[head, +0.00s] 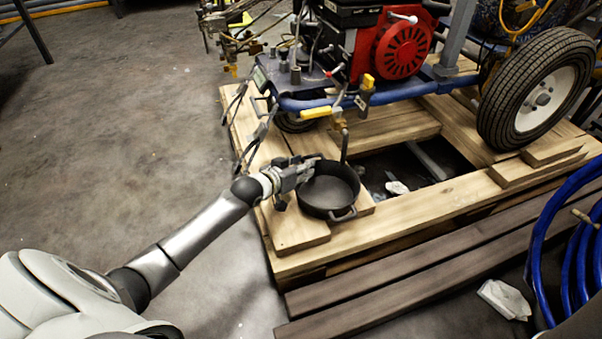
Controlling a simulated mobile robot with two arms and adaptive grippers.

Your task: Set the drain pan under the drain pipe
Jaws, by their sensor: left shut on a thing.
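The drain pan (330,194) is a round black pan with a loop handle on its near side. It is on or just above the boards at the near left part of the wooden pallet; I cannot tell if it touches them. My left gripper (308,172) is shut on the pan's far left edge. The drain pipe (344,143) hangs from a brass fitting below the line striper and ends near the pan's far rim. I cannot tell if its end is over the pan. My right gripper is not in view.
The line striper with its red engine (402,50) and a big wheel (537,90) stands on the pallet (430,205). The pallet has an open gap right of the pan. Dark planks (400,265) and a blue hose (545,235) lie at the near right. The left floor is clear.

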